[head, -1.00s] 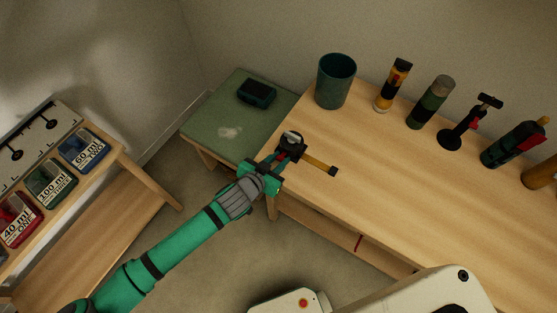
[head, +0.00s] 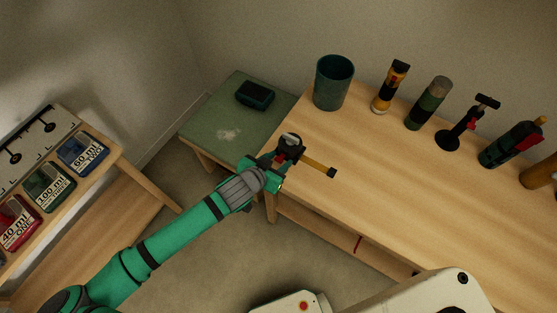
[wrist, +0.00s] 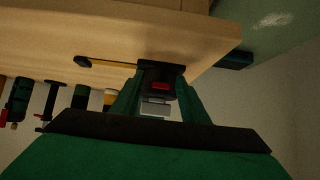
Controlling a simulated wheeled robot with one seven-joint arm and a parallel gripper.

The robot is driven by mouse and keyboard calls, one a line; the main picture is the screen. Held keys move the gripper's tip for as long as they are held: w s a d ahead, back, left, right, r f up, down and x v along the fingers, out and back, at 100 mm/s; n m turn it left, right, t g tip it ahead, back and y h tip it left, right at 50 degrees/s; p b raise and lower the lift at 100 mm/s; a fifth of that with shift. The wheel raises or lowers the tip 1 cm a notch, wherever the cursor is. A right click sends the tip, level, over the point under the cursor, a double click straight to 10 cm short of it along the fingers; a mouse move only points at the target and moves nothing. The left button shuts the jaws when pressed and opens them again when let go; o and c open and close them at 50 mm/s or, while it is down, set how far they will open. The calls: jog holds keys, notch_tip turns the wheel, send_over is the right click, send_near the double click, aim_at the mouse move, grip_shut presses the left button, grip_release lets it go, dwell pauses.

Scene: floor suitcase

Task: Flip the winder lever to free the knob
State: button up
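The winder (head: 291,143) is a dark body at the left corner of the wooden bench, with a yellow-orange arm (head: 319,167) reaching right to a dark end. In the wrist view the dark body (wrist: 150,65) shows straight ahead, with a small red piece (wrist: 160,87) on it. The arm (wrist: 112,63) runs left there to a round dark tip (wrist: 83,62). My gripper (head: 279,160) is at the winder. Its fingers stand apart on either side of the red piece, with a pale grey part between them. I cannot tell whether they touch it.
The bench (head: 400,190) holds a dark green cup (head: 333,84) and several bottles and tools along its back. A low green table (head: 215,118) with a dark box (head: 255,94) stands left. Labelled bins (head: 83,152) are at far left. Open floor lies below the arm.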

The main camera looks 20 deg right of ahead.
jog(key=shift+s+a+r, duration=0.1)
jog(key=shift+a+r, duration=0.2)
jog(key=shift+a, duration=0.15)
jog(key=v, duration=0.9)
jog(key=shift+s+r, duration=0.25)
jog(key=shift+s, duration=0.15)
jog(key=shift+a, duration=0.15)
jog(key=shift+a, duration=0.1)
